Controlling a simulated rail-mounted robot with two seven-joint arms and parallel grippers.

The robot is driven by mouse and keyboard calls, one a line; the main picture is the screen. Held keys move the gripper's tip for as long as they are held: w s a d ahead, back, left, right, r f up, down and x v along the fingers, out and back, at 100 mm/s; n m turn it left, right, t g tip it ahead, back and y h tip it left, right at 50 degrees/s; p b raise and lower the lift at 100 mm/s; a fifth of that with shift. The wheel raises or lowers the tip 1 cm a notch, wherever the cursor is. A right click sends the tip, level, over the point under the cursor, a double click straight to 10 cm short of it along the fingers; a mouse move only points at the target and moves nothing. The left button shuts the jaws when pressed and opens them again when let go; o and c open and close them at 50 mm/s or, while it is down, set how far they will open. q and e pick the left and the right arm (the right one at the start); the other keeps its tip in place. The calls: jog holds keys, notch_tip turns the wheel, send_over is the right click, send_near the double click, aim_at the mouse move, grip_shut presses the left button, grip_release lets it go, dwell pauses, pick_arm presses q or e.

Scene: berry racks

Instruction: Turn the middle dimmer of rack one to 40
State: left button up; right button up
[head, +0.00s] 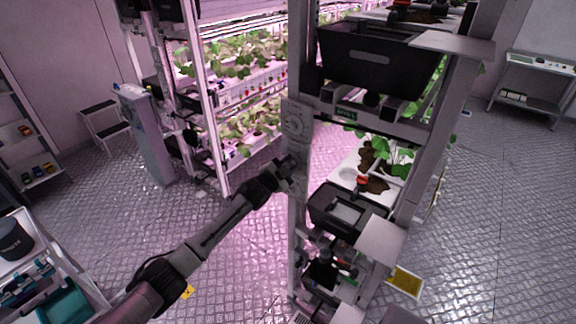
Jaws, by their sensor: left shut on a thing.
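A grey dimmer panel (297,108) is fixed to the upright post of the near rack. Its top dial (293,122) shows as a pale ring above my gripper. My left gripper (291,163) reaches in from the lower left and is shut at the panel, below that dial. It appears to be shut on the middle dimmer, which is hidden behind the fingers. The dimmer's setting cannot be read. My right gripper is not in view.
The near rack holds a black crate (373,62), a lower black bin (345,212) and plants (392,158). Another lit plant rack (207,100) stands behind. A trolley (42,222) with a dark pot stands at left. The metal floor (480,230) is clear at right.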

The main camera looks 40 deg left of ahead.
pick_arm(q)
jog(key=shift+m, duration=0.6)
jog(key=o, duration=0.9)
jog(key=shift+s+d+b, duration=0.2)
jog(key=shift+s+b, duration=0.3)
jog(key=shift+s, duration=6.4)
